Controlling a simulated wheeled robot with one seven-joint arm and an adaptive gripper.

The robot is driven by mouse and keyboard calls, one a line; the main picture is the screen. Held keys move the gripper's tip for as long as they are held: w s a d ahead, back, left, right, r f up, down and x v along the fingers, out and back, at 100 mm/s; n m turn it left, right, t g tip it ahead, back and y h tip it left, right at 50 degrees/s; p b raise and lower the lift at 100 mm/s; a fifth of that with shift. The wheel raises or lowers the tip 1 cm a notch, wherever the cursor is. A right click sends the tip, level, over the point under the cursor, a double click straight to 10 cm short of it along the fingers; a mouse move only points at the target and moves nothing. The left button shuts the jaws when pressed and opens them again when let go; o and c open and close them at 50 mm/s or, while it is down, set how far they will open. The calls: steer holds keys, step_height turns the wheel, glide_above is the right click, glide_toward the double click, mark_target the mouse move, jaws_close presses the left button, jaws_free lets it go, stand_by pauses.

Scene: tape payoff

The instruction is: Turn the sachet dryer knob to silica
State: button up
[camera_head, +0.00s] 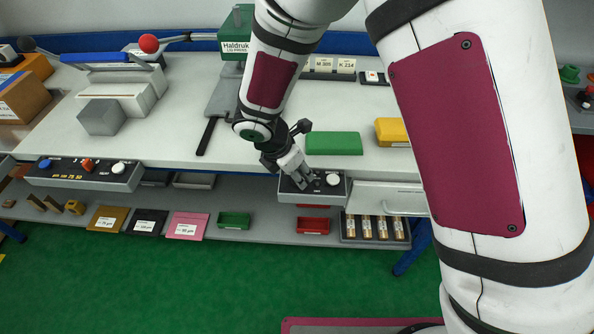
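A small grey control panel (318,196) is fixed to the bench's front edge, in the middle of the view. A round white knob (333,179) shows on its right part. My gripper (306,182) points down at the left part of this panel, left of the white knob. Its fingers cover what lies under them, so I cannot tell whether they touch or hold a control there. The fingers are too small to tell open from shut. I cannot read the panel's labels, so neither the dryer's name nor a silica mark can be made out.
A longer panel (70,180) at the left carries blue, orange and white controls. A green block (334,143) and a yellow block (392,131) lie behind my gripper. A shelf (265,236) below holds coloured trays and cards. A green Haldruk press (236,47) stands behind.

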steer(key=shift+m, duration=0.3)
steer(key=m+g, duration=0.1)
steer(key=m, duration=0.2)
steer(key=shift+w+a+h+b, duration=0.1)
steer(key=shift+h+b, duration=0.25)
steer(key=shift+h, duration=0.05)
steer(key=m+g+b, duration=0.1)
steer(key=m+g, duration=0.1)
steer(key=m, duration=0.4)
steer(key=shift+w, duration=0.15)
steer(key=m+g+b, duration=0.1)
steer(key=m+g, duration=0.1)
steer(key=m, duration=0.2)
steer(key=shift+w, duration=0.1)
steer(key=shift+m+g+y, duration=0.5)
steer(key=shift+m+g, duration=0.1)
steer(key=shift+m, duration=1.5)
steer(key=o, duration=1.2)
steer(key=shift+c, duration=0.2)
